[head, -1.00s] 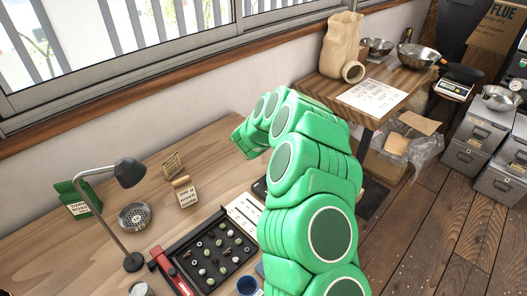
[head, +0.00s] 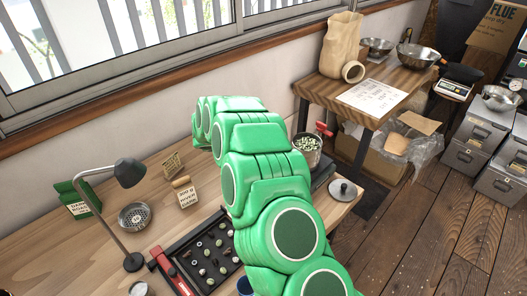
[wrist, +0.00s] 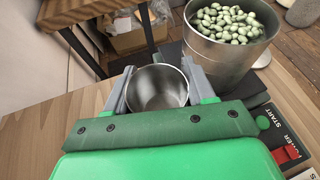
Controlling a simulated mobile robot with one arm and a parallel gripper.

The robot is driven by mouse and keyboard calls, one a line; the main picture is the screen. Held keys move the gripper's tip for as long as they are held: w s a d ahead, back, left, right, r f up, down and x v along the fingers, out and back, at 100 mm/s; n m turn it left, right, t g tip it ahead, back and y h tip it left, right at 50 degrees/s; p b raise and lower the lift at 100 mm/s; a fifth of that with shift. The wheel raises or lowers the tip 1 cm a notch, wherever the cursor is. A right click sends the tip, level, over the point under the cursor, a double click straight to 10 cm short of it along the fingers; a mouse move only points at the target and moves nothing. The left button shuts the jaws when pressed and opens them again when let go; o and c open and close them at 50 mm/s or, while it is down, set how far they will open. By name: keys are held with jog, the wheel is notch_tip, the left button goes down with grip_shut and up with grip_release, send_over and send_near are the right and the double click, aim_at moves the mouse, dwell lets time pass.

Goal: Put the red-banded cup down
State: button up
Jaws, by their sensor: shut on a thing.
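In the wrist view my gripper (wrist: 158,82) is shut on a small steel cup (wrist: 160,98), one finger at each side of it. The cup is open at the top and looks empty inside. I see mostly its rim and inner wall; no red band shows from this angle. The wooden bench (head: 95,240) lies below the gripper; I cannot tell whether the cup touches it. In the head view my green arm hides the gripper and the cup.
A steel pot of green beans (wrist: 232,28) stands close right of the cup; it also shows in the head view (head: 307,150). A lid (head: 342,190) lies near the bench edge. A sorting tray (head: 207,262), a lamp (head: 128,172) and a perforated dish (head: 134,216) occupy the left part.

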jog(key=shift+s+a+f+m+g, duration=0.3)
jog(key=shift+s+a, duration=0.05)
jog(key=shift+s, duration=0.25)
jog(key=shift+w+a+f, duration=0.3)
jog(key=shift+w+f, duration=1.25)
jog(key=shift+w, duration=0.65)
jog(key=shift+w+a+f, duration=0.3)
jog(key=shift+w+f, duration=1.2)
jog(key=shift+w, duration=0.7)
jog(key=shift+w+a+f, duration=0.3)
jog(key=shift+w+f, duration=1.25)
jog(key=shift+w, duration=0.65)
jog(key=shift+w+f, duration=0.1)
jog(key=shift+f, duration=0.05)
jog(key=shift+w+f, duration=0.1)
jog(key=shift+f, duration=1.55)
jog(key=shift+f, duration=0.2)
jog(key=o, duration=1)
